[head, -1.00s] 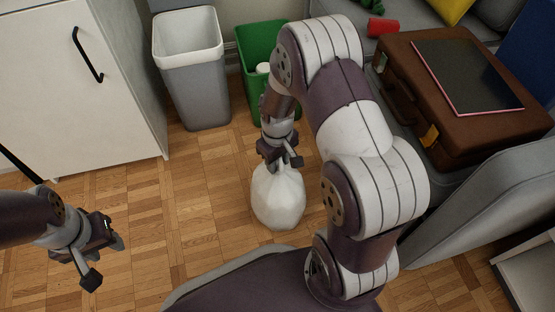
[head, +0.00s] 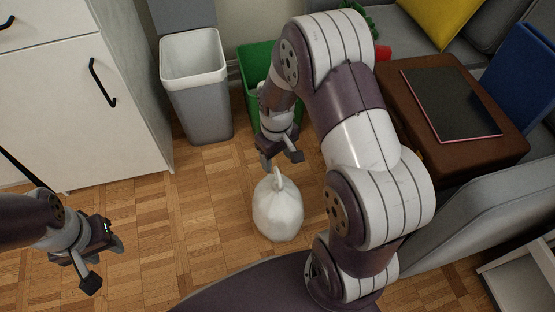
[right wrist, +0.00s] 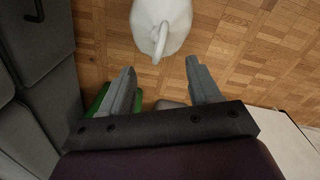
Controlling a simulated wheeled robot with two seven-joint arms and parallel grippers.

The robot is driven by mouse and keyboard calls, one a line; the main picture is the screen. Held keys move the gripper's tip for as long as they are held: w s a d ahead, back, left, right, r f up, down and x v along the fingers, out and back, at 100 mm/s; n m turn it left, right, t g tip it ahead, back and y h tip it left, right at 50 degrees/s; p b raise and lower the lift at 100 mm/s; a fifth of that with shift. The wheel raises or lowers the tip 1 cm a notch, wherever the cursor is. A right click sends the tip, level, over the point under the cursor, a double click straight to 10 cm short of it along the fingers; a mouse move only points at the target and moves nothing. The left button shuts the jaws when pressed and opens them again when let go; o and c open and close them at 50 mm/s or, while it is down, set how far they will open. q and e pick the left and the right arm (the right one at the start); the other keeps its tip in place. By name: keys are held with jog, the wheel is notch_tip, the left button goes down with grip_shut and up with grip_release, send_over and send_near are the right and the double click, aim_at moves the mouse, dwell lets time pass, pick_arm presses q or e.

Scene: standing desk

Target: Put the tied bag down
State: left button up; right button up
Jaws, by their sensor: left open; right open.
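The white tied bag (head: 278,212) stands upright on the wooden floor in the head view, its knot pointing up. My right gripper (head: 281,162) is open and empty just above the knot, apart from the bag. In the right wrist view the bag (right wrist: 163,22) shows at the top, its tied end (right wrist: 158,48) beyond and between the two open fingers of my right gripper (right wrist: 163,85). My left gripper (head: 104,265) is open and empty at the lower left, over the floor and away from the bag.
A grey bin with a white rim (head: 195,100) and a green bin (head: 257,70) stand behind the bag. A white cabinet (head: 75,100) is at left. The floor (head: 185,215) left of the bag is clear.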

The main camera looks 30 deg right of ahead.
jog(key=s+a+r+m, duration=0.1)
jog(key=s+a+r, duration=0.1)
jog(key=s+r, duration=0.2)
jog(key=s+a+r+m+t, duration=0.1)
jog(key=s+a+r, duration=0.2)
jog(key=s+r, duration=0.2)
jog(key=shift+r, duration=0.45)
dwell(0.5)
